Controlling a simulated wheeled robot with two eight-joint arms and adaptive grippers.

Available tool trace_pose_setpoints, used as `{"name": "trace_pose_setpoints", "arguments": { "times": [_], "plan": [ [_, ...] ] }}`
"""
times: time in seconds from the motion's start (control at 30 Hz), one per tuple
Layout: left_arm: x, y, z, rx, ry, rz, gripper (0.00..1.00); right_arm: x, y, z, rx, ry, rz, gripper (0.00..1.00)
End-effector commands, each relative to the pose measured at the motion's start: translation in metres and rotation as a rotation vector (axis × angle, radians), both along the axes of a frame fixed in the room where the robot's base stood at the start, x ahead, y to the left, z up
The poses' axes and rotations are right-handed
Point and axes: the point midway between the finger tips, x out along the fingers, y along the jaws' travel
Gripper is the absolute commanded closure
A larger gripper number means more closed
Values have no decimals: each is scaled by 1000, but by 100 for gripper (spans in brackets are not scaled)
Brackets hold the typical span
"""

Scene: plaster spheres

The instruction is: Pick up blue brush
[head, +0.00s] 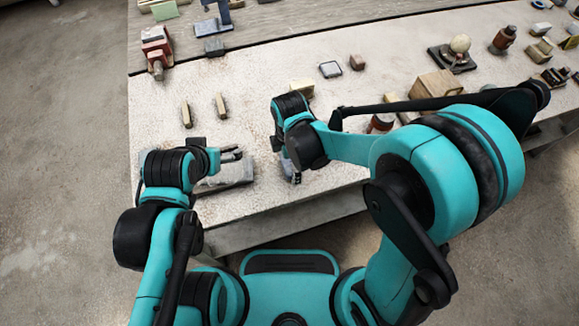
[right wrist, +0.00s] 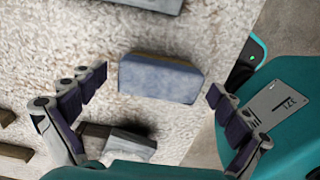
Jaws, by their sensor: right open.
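A blue-grey block with a thin brown edge, which looks like the blue brush (right wrist: 160,80), lies on the pale rough table top in the right wrist view. My right gripper (head: 290,171) is open above the table near its front edge. In the right wrist view its two fingers stand apart on either side of the brush, with gaps and no visible contact. In the head view the brush is mostly or wholly hidden by my right gripper. My left gripper (head: 231,155) is over the table at the left, its fingers slightly apart and empty.
A grey slab (head: 236,173) lies beneath my left gripper. A small grey-topped block (right wrist: 130,143) lies near the brush. A red vise-like object (head: 156,48) is at back left. The table's middle has free room.

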Motion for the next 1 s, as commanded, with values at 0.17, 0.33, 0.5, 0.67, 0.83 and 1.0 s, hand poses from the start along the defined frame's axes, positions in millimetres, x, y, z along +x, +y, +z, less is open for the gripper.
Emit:
{"name": "trace_pose_setpoints", "arguments": {
  "times": [0.17,0.33,0.5,0.67,0.83,1.0],
  "plan": [
    [0,0,-1,0,0,0,15,0,0,-3,0,0,-1,0],
    [0,0,-1,0,0,0,15,0,0,-3,0,0,-1,26],
    [0,0,-1,0,0,0,15,0,0,-3,0,0,-1,53],
    [0,0,-1,0,0,0,15,0,0,-3,0,0,-1,53],
    [0,0,1,0,0,0,15,0,0,0,0,0,-1,53],
    [0,0,10,0,0,0,15,0,0,17,0,0,-1,53]
  ]
}}
